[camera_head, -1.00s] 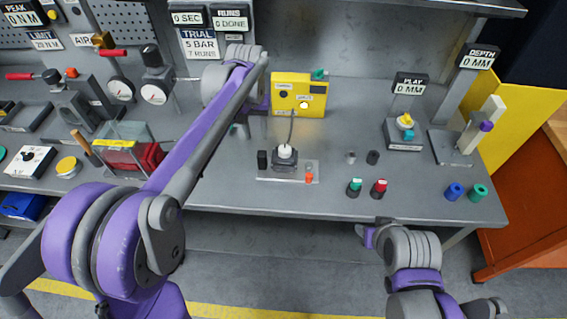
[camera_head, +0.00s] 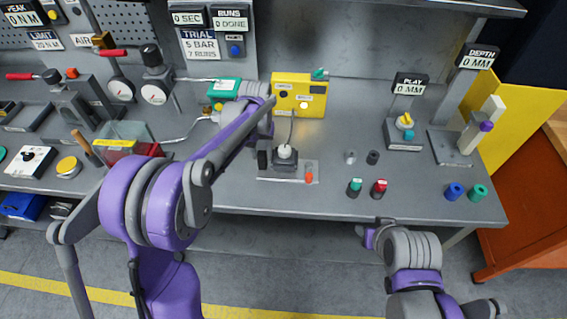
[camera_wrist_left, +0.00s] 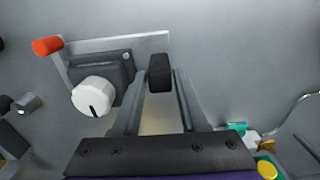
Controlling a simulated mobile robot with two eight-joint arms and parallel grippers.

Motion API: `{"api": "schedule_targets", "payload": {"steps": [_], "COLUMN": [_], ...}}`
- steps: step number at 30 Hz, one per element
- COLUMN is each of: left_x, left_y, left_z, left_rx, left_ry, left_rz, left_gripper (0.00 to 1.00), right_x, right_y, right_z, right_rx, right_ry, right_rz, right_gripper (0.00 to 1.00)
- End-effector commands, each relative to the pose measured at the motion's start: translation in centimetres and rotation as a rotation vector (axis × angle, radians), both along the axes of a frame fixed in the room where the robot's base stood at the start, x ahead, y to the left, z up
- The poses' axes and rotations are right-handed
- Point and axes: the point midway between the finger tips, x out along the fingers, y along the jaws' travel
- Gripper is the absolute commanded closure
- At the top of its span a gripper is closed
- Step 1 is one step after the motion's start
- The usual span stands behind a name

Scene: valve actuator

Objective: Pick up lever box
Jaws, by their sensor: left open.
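A small black upright block (camera_wrist_left: 160,72) sits at the end of a metal plate, and I take it to be the lever box, though no label shows. In the head view this block (camera_head: 263,159) stands at the plate's left end. My left gripper (camera_wrist_left: 158,92) is open, with one finger on each side of the block in the wrist view. Whether the fingers touch it I cannot tell.
Beside the block is a dark valve body with a white knob (camera_wrist_left: 94,96) and an orange-tipped lever (camera_wrist_left: 47,46). Behind stand a yellow box (camera_head: 298,94) and a green box (camera_head: 223,87). Small cylinders (camera_head: 372,157) stand to the right. Bench front is mostly clear.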

Motion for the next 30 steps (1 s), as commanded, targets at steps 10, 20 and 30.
{"api": "schedule_targets", "payload": {"steps": [10,20,30], "left_x": [0.0,0.0,0.0], "left_y": [0.0,0.0,0.0], "left_z": [-2.2,-2.2,-2.1], "left_rx": [0.0,0.0,0.0], "left_ry": [0.0,0.0,0.0], "left_rz": [0.0,0.0,0.0], "left_gripper": [0.57,1.0,1.0], "right_x": [0.0,0.0,0.0], "right_y": [0.0,0.0,0.0], "right_z": [0.0,0.0,0.0], "right_rx": [0.0,0.0,0.0], "right_ry": [0.0,0.0,0.0], "right_rz": [0.0,0.0,0.0], "right_gripper": [0.54,0.54,0.54]}}
